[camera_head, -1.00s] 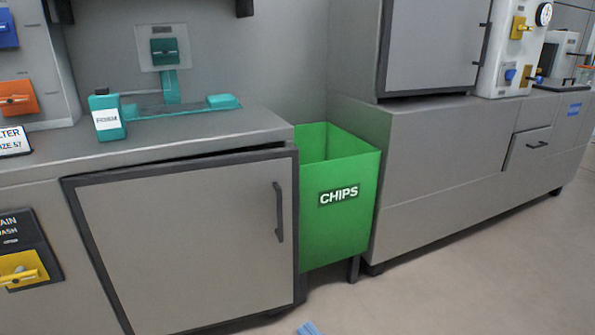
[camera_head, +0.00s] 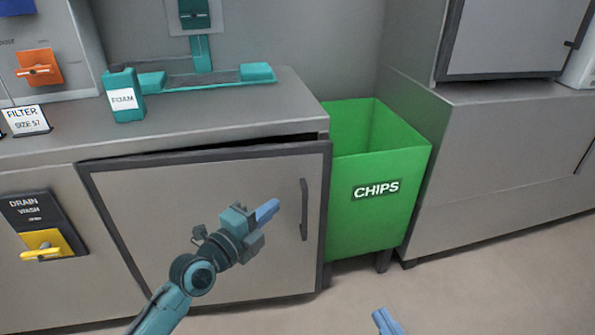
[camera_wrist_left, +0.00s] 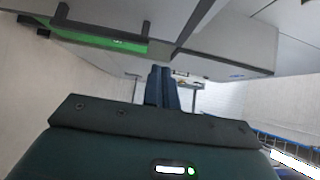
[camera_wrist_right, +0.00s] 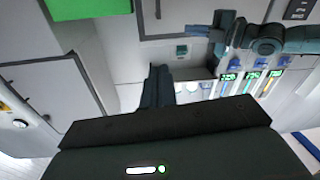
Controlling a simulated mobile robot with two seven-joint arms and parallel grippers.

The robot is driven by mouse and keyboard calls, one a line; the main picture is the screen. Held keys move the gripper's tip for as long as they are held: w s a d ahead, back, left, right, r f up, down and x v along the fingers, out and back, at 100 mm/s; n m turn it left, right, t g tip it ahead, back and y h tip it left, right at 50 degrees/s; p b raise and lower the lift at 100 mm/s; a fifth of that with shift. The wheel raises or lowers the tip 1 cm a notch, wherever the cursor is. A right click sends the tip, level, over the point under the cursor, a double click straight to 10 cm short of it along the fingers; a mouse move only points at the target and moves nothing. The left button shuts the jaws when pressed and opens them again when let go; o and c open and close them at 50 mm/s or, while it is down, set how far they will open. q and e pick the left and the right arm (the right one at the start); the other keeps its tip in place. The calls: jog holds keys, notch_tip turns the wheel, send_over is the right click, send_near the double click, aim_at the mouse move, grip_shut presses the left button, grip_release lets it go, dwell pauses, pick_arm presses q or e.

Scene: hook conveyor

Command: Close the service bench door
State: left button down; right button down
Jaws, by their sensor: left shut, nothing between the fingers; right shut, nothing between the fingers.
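The service bench door (camera_head: 150,215) is a grey panel with a dark frame and a dark upright handle (camera_head: 304,210) near its right edge. It stands slightly ajar, with a dark gap along its top right. My left gripper (camera_head: 270,209) is shut and empty, in front of the door and left of the handle in the head view. Whether it touches the door I cannot tell. My right gripper (camera_head: 387,322) is shut and empty, low over the floor to the right of the door. Its fingers (camera_wrist_right: 158,88) also show in the right wrist view.
A green CHIPS bin (camera_head: 380,215) stands right of the door. On the bench top (camera_head: 220,125) are a teal FOAM bottle (camera_head: 123,98) and a teal fixture. A yellow drain lever (camera_head: 42,254) is left of the door. Floor (camera_head: 480,290) at the right front is clear.

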pick_arm(q)
jog(key=b, duration=0.2)
send_near(304, 168)
jog(key=w+d, duration=0.1)
jog(key=d, duration=0.3)
jog(key=w, duration=0.2)
jog(key=shift+w+a+f+b, duration=0.1)
jog(key=shift+w+a+b, duration=0.15)
jog(key=shift+w+b, duration=0.15)
jog(key=shift+w+a, duration=0.2)
jog(key=shift+w, duration=0.4)
pick_arm(e)
jog(key=shift+a+n+t+y, duration=0.3)
jog(key=shift+a+t+y, duration=0.2)
jog(key=shift+y, duration=0.2)
